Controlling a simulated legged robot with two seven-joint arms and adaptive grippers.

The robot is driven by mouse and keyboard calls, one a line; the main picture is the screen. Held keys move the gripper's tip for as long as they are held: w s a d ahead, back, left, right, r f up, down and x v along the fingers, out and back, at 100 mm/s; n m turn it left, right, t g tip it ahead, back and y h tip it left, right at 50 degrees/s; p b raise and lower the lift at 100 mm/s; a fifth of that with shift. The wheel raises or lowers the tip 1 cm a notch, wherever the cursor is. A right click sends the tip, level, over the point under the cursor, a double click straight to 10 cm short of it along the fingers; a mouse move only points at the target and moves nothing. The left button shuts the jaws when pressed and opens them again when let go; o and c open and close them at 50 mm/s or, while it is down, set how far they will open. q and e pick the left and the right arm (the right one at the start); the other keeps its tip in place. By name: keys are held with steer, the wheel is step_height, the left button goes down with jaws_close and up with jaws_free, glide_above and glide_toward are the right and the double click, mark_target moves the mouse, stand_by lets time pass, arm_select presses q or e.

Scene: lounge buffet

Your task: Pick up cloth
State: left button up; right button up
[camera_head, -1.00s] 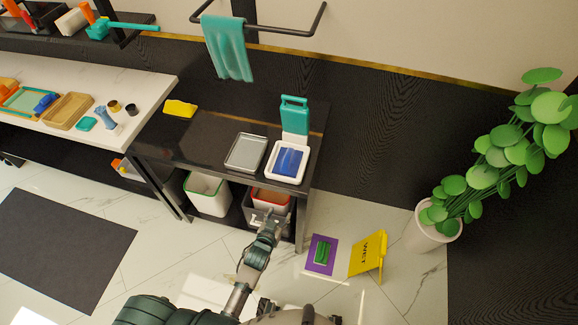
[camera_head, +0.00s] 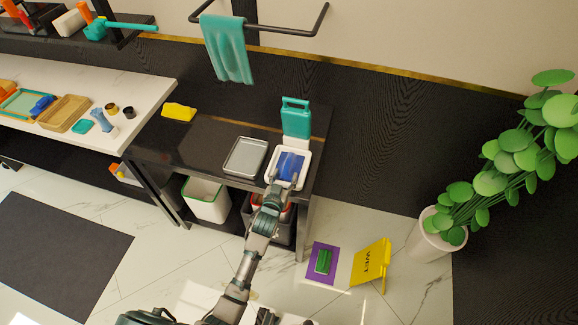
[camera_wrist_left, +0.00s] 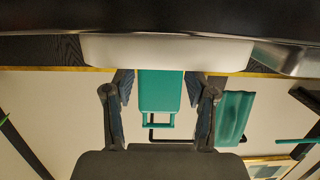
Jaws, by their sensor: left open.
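A teal cloth (camera_head: 228,50) hangs over the dark wall rail; it also shows in the wrist view (camera_wrist_left: 232,118). A folded blue cloth-like item (camera_head: 290,165) lies in a white tray (camera_head: 306,167) on the dark counter, and a crumpled yellow item (camera_head: 179,112) lies farther left. My left gripper (camera_head: 284,182) is at the front edge of the white tray, close to the blue item. In the wrist view its fingers (camera_wrist_left: 160,106) are apart with nothing held between them. The tray's pale side (camera_wrist_left: 165,53) shows there, hiding the blue item. My right gripper is not in view.
A teal upright container (camera_head: 296,117) stands behind the white tray and a grey tray (camera_head: 246,156) to its left. Bins (camera_head: 206,200) are under the counter (camera_head: 205,140). A yellow wet-floor sign (camera_head: 371,265) and a plant (camera_head: 505,160) stand right.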

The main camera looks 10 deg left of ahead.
mark_target(287, 165)
arm_select(q)
steer(key=w, duration=0.5)
steer(key=shift+w+a+f+b, duration=0.15)
steer(key=shift+f+b, duration=0.2)
steer(key=shift+b, duration=0.05)
steer(key=shift+c, duration=0.7)
jaws_close()
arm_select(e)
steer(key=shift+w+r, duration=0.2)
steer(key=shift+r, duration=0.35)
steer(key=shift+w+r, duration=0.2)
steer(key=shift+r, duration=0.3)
